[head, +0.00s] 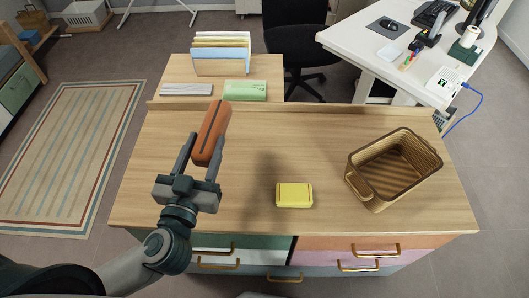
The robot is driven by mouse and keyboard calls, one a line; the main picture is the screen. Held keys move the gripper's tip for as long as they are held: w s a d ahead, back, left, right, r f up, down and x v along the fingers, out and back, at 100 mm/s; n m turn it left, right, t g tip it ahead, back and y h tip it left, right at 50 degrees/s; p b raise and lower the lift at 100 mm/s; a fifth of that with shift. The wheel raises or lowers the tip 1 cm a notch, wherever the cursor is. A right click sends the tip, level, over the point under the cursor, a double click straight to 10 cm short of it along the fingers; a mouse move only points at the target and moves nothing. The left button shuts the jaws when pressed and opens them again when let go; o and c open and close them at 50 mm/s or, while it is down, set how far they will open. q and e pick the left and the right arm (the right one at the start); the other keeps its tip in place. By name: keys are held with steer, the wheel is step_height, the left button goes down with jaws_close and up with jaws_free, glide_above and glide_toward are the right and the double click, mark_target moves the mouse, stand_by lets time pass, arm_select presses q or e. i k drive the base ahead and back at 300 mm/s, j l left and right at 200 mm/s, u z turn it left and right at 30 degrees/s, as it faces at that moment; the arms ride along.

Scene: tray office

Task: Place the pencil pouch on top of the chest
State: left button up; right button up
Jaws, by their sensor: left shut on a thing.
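The pencil pouch (214,122) is orange-brown with a dark line along its length. My left gripper (203,152) is shut on its near end and holds it tilted, over the left part of the chest in the head view. The chest (330,150) has a wide wooden top and coloured drawers with brass handles on its front. From this view I cannot tell how high the pouch is above the top. My right gripper is not in view.
A yellow block (294,195) lies near the chest's front middle. A brown basket (392,168) stands at its right. Behind are a file holder (220,66), a grey item (186,89) and a green packet (245,90). The middle of the chest top is clear.

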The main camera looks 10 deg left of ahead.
mark_target(266, 171)
steer(key=z, duration=0.5)
steer(key=k+j+z, duration=0.15)
steer(key=z, duration=0.25)
steer(key=k+j+z, duration=0.2)
steer(key=z, duration=0.2)
steer(key=k+j+z, duration=0.1)
steer(key=z, duration=0.3)
steer(key=k+z, duration=0.3)
steer(key=k, duration=0.85)
steer(key=i+j, duration=0.25)
steer(key=j, duration=0.3)
